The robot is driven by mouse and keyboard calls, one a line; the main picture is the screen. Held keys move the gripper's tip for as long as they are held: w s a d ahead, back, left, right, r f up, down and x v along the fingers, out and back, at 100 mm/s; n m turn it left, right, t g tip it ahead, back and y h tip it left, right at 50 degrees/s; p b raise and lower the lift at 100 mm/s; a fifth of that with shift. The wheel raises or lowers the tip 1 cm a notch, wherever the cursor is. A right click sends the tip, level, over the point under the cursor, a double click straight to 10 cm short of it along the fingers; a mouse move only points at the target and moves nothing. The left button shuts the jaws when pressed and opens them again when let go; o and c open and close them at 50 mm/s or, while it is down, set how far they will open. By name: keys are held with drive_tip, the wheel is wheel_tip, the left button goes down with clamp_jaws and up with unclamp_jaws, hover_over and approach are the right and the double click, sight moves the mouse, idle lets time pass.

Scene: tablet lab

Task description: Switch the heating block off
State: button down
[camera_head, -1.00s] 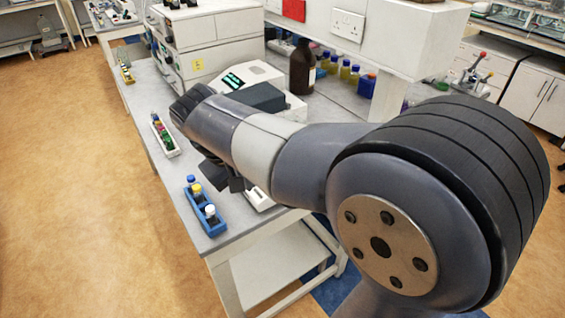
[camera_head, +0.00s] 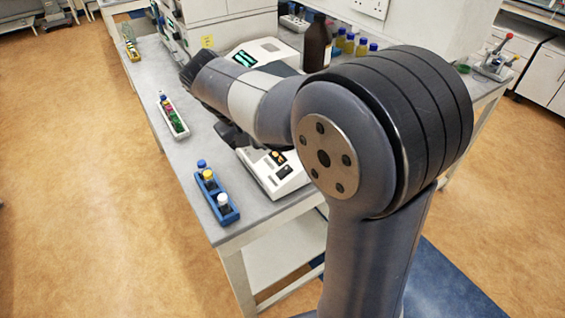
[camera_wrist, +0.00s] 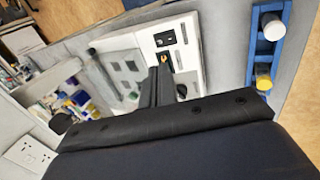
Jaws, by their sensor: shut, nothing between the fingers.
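A white benchtop unit (camera_head: 268,183), which looks like the heating block, sits near the front end of the bench, partly hidden by my arm. Its panel has dark squares and orange marks. In the wrist view the white unit (camera_wrist: 195,70) shows a black switch (camera_wrist: 165,38) and an orange spot close to my fingertips. I cannot tell the switch's position. My gripper (camera_wrist: 163,72) is shut and empty, pointing at the panel; I cannot tell whether it touches. In the head view my gripper (camera_head: 232,137) is mostly hidden behind my arm, over the unit's left side.
A blue rack (camera_head: 229,216) with capped vials stands left of the unit, near the bench edge. A white rack (camera_head: 181,131) of coloured tubes lies farther back. A device with a green display (camera_head: 243,59) and a brown bottle (camera_head: 316,45) stand behind.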

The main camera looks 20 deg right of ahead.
sight(287, 169)
drive_tip(key=p+x, duration=0.1)
drive_tip(key=x, duration=1.1)
